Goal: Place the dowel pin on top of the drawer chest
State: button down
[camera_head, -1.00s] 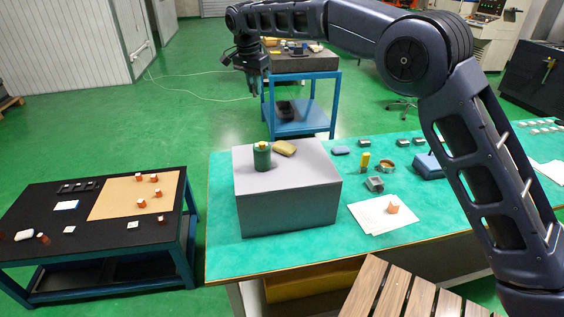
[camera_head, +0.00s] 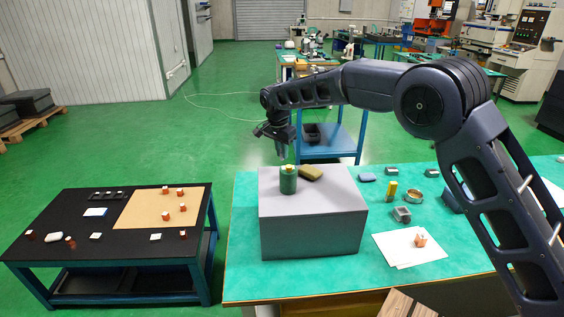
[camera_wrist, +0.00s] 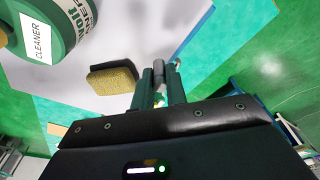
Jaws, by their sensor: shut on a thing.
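The drawer chest (camera_head: 312,232) is a grey box on the green-topped table, and its pale top also shows in the wrist view (camera_wrist: 115,20). My gripper (camera_head: 281,152) is above the back left part of the chest top, near a green cleaner bottle (camera_head: 288,183). In the wrist view my gripper (camera_wrist: 159,80) is shut on a small grey pin, the dowel pin (camera_wrist: 158,70), held between the fingertips. The pin is too small to make out in the head view. I cannot tell its exact height above the chest.
The bottle and a yellow-and-dark sponge (camera_head: 311,172) stand on the chest top; the front and right of that top are clear. White sheets (camera_head: 408,249), a yellow cylinder (camera_head: 391,191) and a ring (camera_head: 413,196) lie on the table. A black table (camera_head: 70,255) stands at left.

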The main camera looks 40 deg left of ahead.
jog(key=shift+f, duration=2.2)
jog(key=c, duration=1.4)
grip_release()
jog(key=shift+f, duration=0.1)
notch_tip(320, 180, up, 12)
jog(key=s, duration=0.1)
jog(key=shift+s, duration=0.4)
